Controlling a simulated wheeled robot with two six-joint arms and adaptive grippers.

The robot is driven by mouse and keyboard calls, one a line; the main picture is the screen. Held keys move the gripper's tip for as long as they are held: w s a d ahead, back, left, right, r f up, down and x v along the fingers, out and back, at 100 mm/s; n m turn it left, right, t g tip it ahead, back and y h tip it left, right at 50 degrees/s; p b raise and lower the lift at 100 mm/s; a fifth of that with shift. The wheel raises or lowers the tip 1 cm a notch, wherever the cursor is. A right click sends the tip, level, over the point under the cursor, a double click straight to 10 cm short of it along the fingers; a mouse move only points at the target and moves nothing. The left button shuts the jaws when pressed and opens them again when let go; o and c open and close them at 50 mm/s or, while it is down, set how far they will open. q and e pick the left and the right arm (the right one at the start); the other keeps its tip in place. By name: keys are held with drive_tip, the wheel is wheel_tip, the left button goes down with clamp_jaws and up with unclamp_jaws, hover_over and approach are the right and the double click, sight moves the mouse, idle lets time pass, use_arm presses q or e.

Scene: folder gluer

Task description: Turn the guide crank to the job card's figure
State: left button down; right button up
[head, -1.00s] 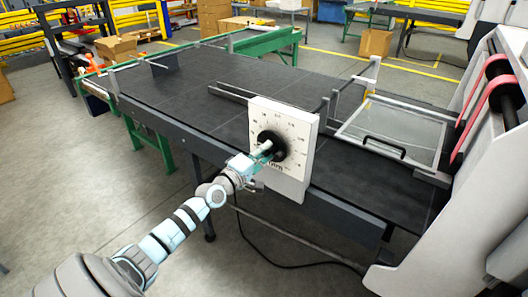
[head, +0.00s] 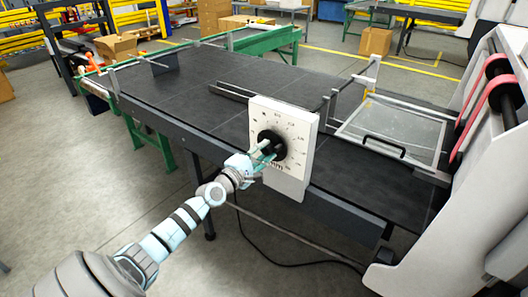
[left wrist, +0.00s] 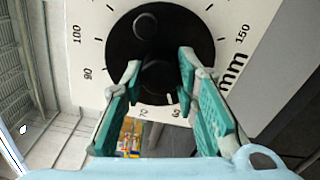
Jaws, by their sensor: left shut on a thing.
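The guide crank (head: 278,139) is a black round disc on a white dial plate (head: 295,183) at the side of the dark table. In the left wrist view, the black crank disc (left wrist: 190,45) has a round knob near its top and a small white mark near its lower edge, between the figures 70 and 60. The white dial (left wrist: 88,52) also shows 90, 100, 150 and "mm". My left gripper (head: 266,149) is at the crank; its green fingers (left wrist: 159,72) are shut on a dark part of it, mostly hidden between the tips. I see no job card. My right gripper is out of view.
The dark feed table (head: 190,95) extends behind the dial. A clear guard with a black handle (head: 385,146) and the white machine housing (head: 475,200) stand at the right. A cable lies on the floor below. Open floor lies at the left front.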

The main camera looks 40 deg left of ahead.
use_arm(q)
drive_tip(key=c, duration=1.2)
unclamp_jaws()
drive_tip(key=shift+c, duration=0.2)
